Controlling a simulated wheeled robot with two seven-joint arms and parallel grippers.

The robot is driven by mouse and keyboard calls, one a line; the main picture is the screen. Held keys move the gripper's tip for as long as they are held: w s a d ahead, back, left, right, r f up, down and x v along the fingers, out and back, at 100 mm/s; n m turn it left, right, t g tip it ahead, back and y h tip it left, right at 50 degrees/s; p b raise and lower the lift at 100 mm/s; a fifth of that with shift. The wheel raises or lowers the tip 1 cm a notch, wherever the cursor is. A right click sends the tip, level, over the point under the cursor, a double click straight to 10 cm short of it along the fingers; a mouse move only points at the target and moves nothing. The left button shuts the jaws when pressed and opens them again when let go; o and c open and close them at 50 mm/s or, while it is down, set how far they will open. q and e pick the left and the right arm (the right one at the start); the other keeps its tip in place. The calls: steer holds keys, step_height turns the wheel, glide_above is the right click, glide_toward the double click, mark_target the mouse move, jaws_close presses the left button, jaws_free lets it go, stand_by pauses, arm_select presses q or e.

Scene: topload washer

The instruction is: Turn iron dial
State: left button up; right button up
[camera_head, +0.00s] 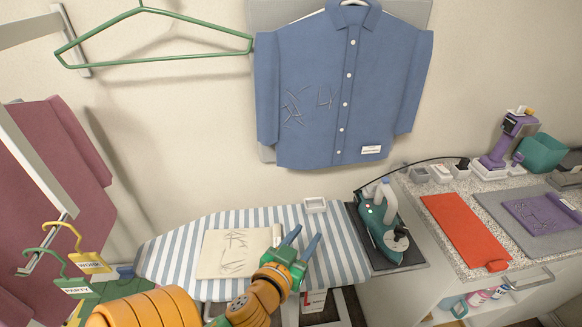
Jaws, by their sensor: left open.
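The iron (380,222) is green with a pale handle and stands on a dark rest at the right end of the striped ironing board. My left gripper (304,240) is open and empty, with two blue-grey fingers pointing up over the board. It is to the left of the iron and apart from it. My right gripper is not in view.
The ironing board (165,250) holds a folded beige cloth (225,262) and a small white dish (315,205). A blue shirt (345,90) hangs on the wall behind. A speckled counter (440,190) with a red cloth (465,230) lies right of the iron.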

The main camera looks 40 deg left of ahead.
arm_select(q)
steer(key=s+d+f+m+g+h, duration=0.2)
steer(key=s+d+f+g, duration=0.2)
steer(key=s+f+g, duration=0.3)
step_height(320, 180, down, 3)
steer(key=shift+s+d+r, duration=0.15)
steer(key=shift+s, duration=0.35)
steer(key=shift+w, duration=0.1)
